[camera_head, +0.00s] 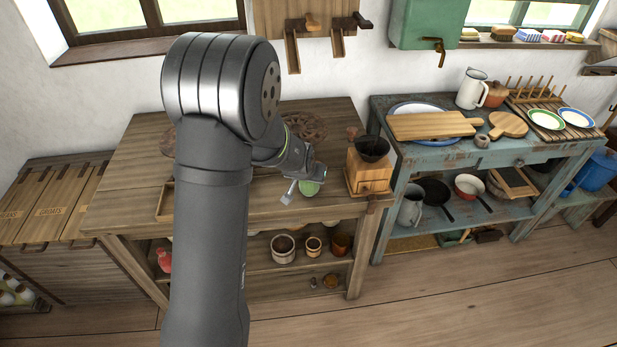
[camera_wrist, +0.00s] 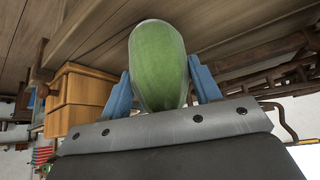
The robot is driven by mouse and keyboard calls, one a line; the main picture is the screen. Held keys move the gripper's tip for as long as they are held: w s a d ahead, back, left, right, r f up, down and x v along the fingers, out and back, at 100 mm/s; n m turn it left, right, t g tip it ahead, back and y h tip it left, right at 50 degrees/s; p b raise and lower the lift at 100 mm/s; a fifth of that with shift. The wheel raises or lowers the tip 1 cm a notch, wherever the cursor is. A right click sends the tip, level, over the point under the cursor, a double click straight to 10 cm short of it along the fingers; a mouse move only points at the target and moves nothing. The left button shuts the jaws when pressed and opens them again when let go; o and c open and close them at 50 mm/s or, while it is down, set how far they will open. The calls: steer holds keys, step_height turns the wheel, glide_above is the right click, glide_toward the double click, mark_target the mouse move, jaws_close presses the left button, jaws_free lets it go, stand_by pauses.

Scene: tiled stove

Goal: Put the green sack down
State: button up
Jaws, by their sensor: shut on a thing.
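The green sack (camera_wrist: 158,62) is a rounded green bundle between the two blue-grey fingers of my gripper (camera_wrist: 162,85) in the wrist view. My gripper is shut on it. In the head view the green sack (camera_head: 309,188) shows small at the end of my gripper (camera_head: 300,190), over the front right part of the wooden table (camera_head: 225,205). I cannot tell whether the sack touches the tabletop. My own arm hides the middle left of the table.
A wooden coffee grinder (camera_head: 369,172) stands close to the right of my gripper, and also shows in the wrist view (camera_wrist: 80,98). A dark round carved item (camera_head: 305,127) lies behind. A blue worn bench (camera_head: 450,155) with boards and dishes stands at right. Pots sit on the shelf below.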

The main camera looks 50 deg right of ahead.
steer(key=shift+f, duration=0.1)
steer(key=o, duration=1.1)
steer(key=shift+a+r, duration=0.1)
steer(key=shift+r, duration=0.2)
steer(key=v, duration=1.1)
steer(key=shift+s+a+r, duration=0.1)
steer(key=shift+a+r, duration=0.05)
steer(key=shift+r, duration=0.05)
steer(key=x, duration=1.2)
steer(key=shift+f, duration=0.2)
steer(key=shift+r, duration=0.15)
